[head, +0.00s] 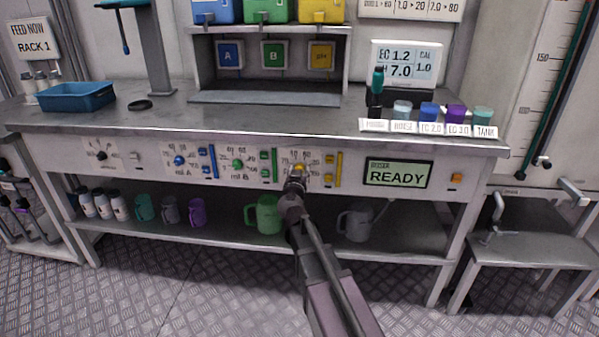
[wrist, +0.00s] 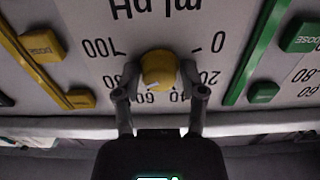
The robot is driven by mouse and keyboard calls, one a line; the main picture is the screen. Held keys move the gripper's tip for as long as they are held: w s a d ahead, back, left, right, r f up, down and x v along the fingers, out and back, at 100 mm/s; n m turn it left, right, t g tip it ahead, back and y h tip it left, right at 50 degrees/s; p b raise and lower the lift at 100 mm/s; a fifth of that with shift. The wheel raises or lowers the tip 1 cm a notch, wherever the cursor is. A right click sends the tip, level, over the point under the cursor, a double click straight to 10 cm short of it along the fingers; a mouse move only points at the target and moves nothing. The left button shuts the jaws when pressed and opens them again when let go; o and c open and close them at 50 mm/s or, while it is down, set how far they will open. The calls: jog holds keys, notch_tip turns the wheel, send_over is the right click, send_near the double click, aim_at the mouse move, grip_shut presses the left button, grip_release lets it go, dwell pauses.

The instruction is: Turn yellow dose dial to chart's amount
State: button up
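The yellow dose dial (wrist: 158,70) is a round knob on the bench's front panel. In the wrist view its scale is upside down, with 0 at right and 100 at left; I cannot make out a pointer mark. My gripper (wrist: 159,72) has one finger on each side of the knob, the tips appearing to touch it. A meter (head: 406,63) reads EC 1.2, pH 7.0.
A yellow dose lever (head: 338,169) stands right of the dial and a green one (head: 266,166) left. The doser screen (head: 398,173) reads READY, with an orange button (head: 457,178) beside it. The benchtop (head: 230,117) overhangs the panel; a green jug (head: 267,214) stands below.

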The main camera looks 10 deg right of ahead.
jog(key=shift+o, duration=1.1)
jog(key=shift+s, duration=0.15)
jog(key=v, duration=1.2)
jog(key=shift+d, duration=0.1)
